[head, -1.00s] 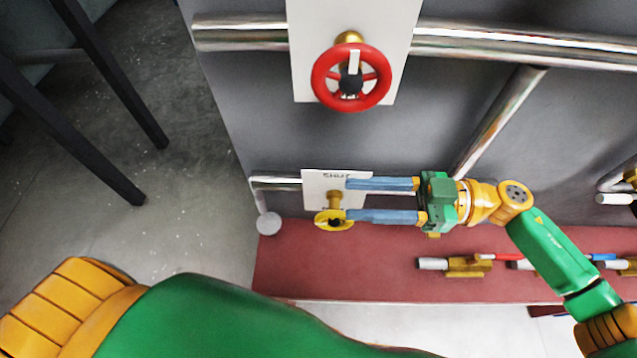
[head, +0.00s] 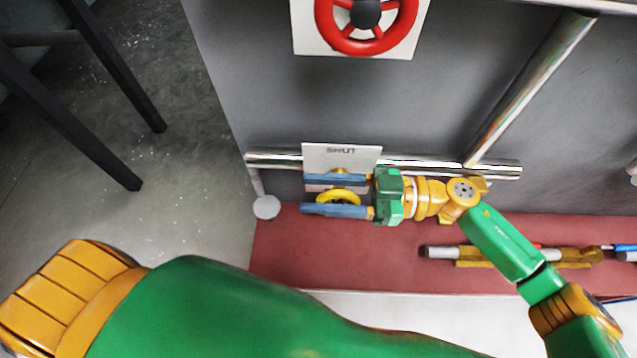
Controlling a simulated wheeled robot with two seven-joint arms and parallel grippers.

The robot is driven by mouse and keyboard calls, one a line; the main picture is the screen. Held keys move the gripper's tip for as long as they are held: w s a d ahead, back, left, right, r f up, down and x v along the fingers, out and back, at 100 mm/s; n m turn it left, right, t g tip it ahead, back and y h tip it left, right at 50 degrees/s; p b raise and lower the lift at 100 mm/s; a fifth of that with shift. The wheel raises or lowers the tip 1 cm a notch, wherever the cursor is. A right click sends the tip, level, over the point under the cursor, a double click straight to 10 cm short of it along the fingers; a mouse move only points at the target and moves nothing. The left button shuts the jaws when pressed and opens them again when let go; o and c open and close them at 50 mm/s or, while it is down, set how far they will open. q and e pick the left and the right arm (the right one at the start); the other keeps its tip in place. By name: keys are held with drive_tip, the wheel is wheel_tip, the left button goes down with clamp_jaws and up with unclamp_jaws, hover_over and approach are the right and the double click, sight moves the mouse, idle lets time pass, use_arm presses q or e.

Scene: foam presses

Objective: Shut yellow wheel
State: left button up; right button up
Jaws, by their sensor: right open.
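The yellow wheel (head: 338,197) sits low on the grey wall in the head view, in front of a white plate (head: 342,155) marked SHUT. My right gripper (head: 334,195) comes in from the right. Its two blue fingers are open and apart, one above and one below the yellow wheel, with the wheel showing between them. The fingers hide part of the wheel's upper and lower edges. I cannot tell whether they touch it. My left gripper is not in view.
A red wheel (head: 366,25) on its own white plate is higher on the wall. A metal pipe (head: 275,160) runs behind the yellow wheel's plate. A red ledge (head: 300,255) lies below, with valve pieces (head: 510,255) at right. Dark legs (head: 120,95) stand at left.

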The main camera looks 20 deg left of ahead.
drive_tip(key=shift+a, duration=0.1)
clamp_jaws()
drive_tip(key=shift+f+b, duration=0.15)
drive_tip(key=shift+b, duration=0.45)
drive_tip(key=y+b, duration=0.1)
drive_tip(key=b, duration=0.1)
drive_tip(key=d+g+y+b, duration=0.1)
drive_tip(key=y+b, duration=0.1)
drive_tip(key=b, duration=0.1)
drive_tip(key=r+y+b, duration=0.1)
drive_tip(key=y+b, duration=0.1)
drive_tip(key=b, duration=0.1)
drive_tip(key=shift+w+d+g, duration=0.25)
drive_tip(key=shift+d+g, duration=0.05)
drive_tip(key=shift+d, duration=0.05)
drive_tip(key=shift+d+r+y+b, duration=0.15)
drive_tip(key=shift+d+y+b, duration=0.05)
drive_tip(key=shift+y+b, duration=0.55)
drive_tip(key=shift+w+r, duration=0.1)
drive_tip(key=shift+r, duration=0.1)
